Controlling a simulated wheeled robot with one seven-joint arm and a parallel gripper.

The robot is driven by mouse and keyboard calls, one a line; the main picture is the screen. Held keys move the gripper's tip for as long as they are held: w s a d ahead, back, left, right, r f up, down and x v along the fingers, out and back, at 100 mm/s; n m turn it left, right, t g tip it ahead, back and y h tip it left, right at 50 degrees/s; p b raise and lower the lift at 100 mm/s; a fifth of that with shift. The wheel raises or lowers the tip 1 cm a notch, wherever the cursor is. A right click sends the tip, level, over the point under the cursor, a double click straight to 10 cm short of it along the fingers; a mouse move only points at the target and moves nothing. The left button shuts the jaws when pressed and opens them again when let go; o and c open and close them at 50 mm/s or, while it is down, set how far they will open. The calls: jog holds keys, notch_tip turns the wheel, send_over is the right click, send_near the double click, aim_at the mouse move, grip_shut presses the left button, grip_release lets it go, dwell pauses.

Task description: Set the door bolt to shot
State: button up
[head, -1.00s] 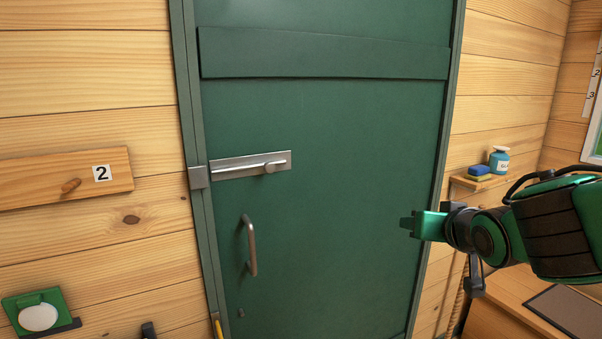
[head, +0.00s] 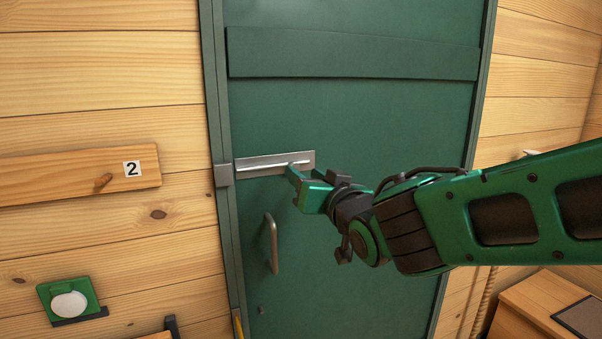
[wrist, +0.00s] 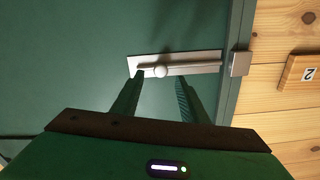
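The door bolt (head: 258,166) is a silver plate with a sliding rod on the green door (head: 350,120). In the wrist view the bolt (wrist: 195,61) has a round knob (wrist: 160,71) near the plate's end away from the frame. A grey keeper (head: 223,176) sits on the door frame, left of the plate; it also shows in the wrist view (wrist: 240,63). In the head view my gripper (head: 294,178) covers the knob.
A curved door handle (head: 271,243) is below the bolt. A wooden board (head: 70,178) marked 2 with a peg is on the wall at left, above a green device (head: 70,300) with a white disc. A wooden bench (head: 535,300) stands at lower right.

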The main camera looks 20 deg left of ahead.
aim_at(296, 167)
jog(key=shift+x, duration=2.2)
grip_shut()
